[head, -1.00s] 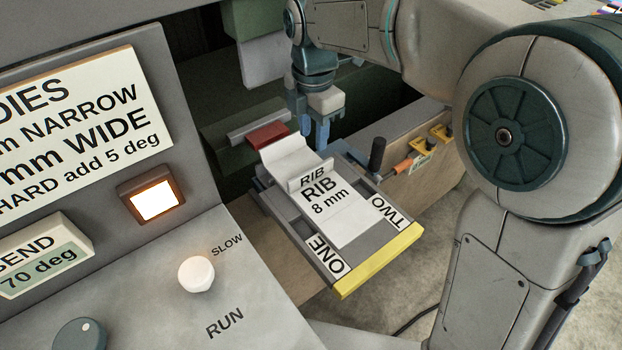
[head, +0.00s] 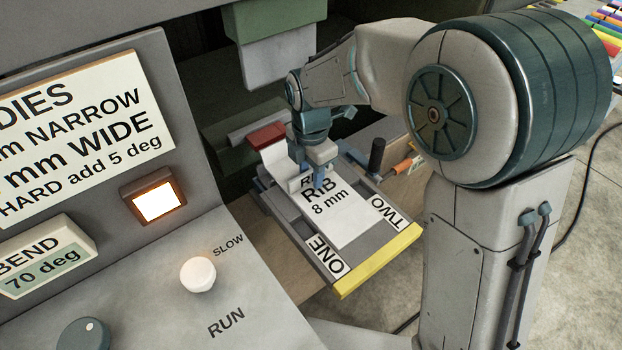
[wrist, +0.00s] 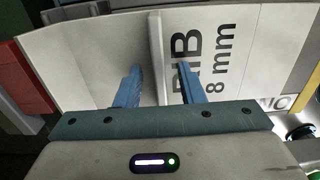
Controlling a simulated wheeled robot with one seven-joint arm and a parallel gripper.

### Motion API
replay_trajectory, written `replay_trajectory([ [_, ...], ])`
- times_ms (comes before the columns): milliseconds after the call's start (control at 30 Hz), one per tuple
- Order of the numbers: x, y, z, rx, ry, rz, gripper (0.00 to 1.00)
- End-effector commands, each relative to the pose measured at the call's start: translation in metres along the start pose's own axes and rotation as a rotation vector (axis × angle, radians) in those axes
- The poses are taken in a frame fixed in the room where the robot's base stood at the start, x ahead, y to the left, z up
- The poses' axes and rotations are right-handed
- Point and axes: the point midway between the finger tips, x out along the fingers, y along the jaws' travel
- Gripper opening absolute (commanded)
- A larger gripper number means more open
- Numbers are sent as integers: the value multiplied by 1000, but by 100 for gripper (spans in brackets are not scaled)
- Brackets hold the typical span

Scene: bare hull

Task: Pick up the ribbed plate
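The ribbed plate (head: 343,221) is pale, marked "RIB 8 mm", and lies on the grey two-slot tray with its far end bent upward. Its upright rib crosses the middle and also shows in the wrist view (wrist: 155,45). My gripper (head: 309,178) is over the rib, pointing down and partly hiding the rib and its label. In the wrist view my gripper (wrist: 160,75) is open, with one blue finger on each side of the rib and gaps visible between. Fingertip contact with the plate cannot be told.
The tray (head: 296,231) has a yellow front edge (head: 380,261) and labels ONE and TWO. A dark upright handle (head: 377,155) stands to its right. A red block (head: 267,135) is behind the plate, and a pale press block (head: 278,58) hangs above. The control panel (head: 250,290) is at left.

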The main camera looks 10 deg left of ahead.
Motion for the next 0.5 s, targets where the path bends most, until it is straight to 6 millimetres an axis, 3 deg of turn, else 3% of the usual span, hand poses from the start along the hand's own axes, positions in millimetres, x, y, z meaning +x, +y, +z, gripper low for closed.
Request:
replay_trajectory([
  [67, 0, 0, 0, 0, 0, 0, 35],
  [200, 0, 0, 0, 0, 0, 0, 0],
  [500, 0, 0, 0, 0, 0, 0, 0],
])
